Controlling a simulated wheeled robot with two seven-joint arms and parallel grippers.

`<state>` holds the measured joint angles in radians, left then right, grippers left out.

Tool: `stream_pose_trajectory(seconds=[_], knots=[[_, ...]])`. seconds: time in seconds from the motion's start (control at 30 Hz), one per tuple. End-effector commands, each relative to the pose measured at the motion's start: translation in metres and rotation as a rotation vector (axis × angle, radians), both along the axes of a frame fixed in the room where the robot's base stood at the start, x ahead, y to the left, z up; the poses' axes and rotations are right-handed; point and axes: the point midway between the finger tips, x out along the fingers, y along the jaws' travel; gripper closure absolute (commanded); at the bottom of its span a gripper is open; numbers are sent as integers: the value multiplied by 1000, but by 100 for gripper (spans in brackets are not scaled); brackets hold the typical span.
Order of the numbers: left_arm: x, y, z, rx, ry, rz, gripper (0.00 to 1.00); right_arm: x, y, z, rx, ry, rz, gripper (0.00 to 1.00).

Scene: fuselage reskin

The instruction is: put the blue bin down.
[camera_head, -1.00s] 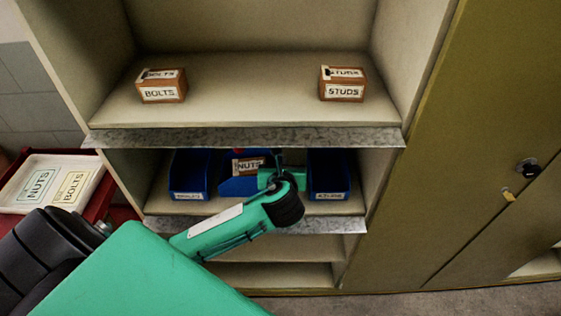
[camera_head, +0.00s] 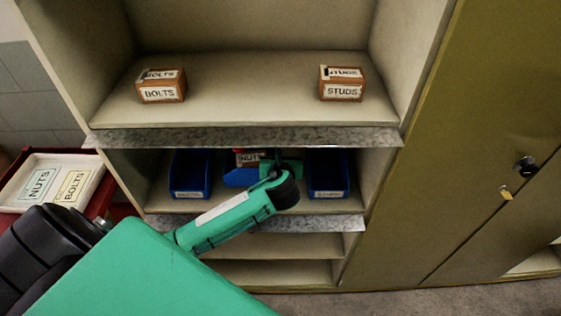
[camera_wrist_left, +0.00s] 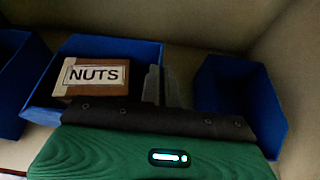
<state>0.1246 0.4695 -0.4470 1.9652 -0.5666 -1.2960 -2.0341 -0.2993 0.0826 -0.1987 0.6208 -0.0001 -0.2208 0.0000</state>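The middle blue bin (camera_head: 238,178) is on the lower shelf, between two other blue bins. It carries a brown box labelled NUTS (camera_head: 249,158). In the left wrist view the bin (camera_wrist_left: 110,45) and the NUTS box (camera_wrist_left: 95,77) show clearly. My left gripper (camera_wrist_left: 163,87) has its grey fingers at the bin's right wall, one on each side, and looks shut on it. In the head view my green arm hides the gripper fingers and part of the bin. I cannot tell whether the bin's base touches the shelf. My right gripper is out of view.
Blue bins stand left (camera_head: 190,174) and right (camera_head: 328,174) of the middle bin, with narrow gaps. A metal shelf edge (camera_head: 250,137) runs above the opening. BOLTS (camera_head: 161,86) and STUDS (camera_head: 342,84) boxes stand on the upper shelf. A white tray (camera_head: 88,161) is at left.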

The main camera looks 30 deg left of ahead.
Motion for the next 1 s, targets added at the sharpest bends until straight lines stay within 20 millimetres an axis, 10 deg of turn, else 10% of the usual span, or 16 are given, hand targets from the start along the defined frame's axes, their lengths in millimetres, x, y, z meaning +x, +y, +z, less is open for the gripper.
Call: stream_pose_trajectory(seconds=[0.23,0.43,0.57,1.0], knots=[[3,2,-28,2,2,1,100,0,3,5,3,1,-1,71],[3,2,-29,2,0,-1,100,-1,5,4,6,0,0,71],[3,2,-30,1,3,-1,75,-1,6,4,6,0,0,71],[-10,-6,-25,0,2,-3,75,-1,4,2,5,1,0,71]])
